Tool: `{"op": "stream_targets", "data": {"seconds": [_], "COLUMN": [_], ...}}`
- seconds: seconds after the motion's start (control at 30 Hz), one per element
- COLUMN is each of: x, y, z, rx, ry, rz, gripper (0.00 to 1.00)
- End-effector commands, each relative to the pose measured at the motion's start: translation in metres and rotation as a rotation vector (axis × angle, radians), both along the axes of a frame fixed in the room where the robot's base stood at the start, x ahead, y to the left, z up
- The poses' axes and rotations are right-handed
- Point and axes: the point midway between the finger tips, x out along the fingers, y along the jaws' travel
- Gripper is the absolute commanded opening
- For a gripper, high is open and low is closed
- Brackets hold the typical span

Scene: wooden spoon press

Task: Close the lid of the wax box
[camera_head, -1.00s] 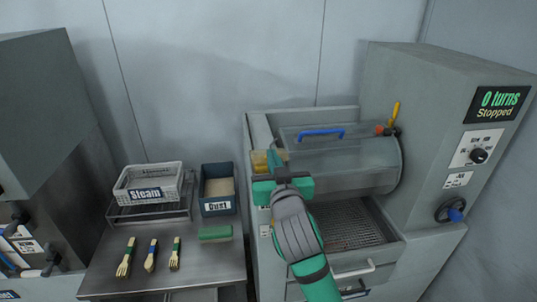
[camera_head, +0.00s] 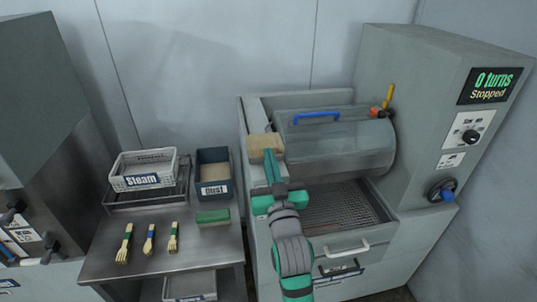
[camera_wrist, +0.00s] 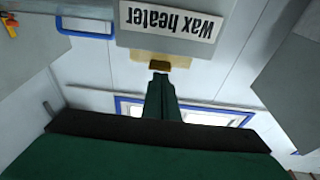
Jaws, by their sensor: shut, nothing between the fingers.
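The wax box (camera_head: 262,142) is a small tan block-like box on the left edge of the drum machine, beside the drum. Its top looks flat and pale in the head view; I cannot tell whether the lid is fully down. My gripper (camera_head: 271,162) is shut and empty, its fingertips just in front of the box, hiding part of its front. In the wrist view the shut fingertips (camera_wrist: 160,78) point at a brownish-yellow piece (camera_wrist: 160,60) under an upside-down "Wax heater" label (camera_wrist: 168,20). I cannot tell whether they touch it.
A grey drum (camera_head: 335,148) with a blue handle (camera_head: 317,117) stands right of the box, above a mesh tray (camera_head: 345,208). A "Steam" basket (camera_head: 146,170), a "Dust" bin (camera_head: 215,175), a green block (camera_head: 213,217) and several brushes or spoons sit on the left table.

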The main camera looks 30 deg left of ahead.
Motion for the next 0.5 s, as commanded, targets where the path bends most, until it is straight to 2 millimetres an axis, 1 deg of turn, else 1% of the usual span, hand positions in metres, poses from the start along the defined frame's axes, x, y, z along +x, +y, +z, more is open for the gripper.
{"op": "stream_targets", "data": {"seconds": [0.13,0.5], "x": [-0.0005,0.0001], "y": [-0.0003,-0.0003], "z": [-0.0041,-0.0079], "rx": [0.000,-0.004], "ry": [0.001,0.005], "rz": [0.000,0.000], "gripper": [0.00,0.00]}}
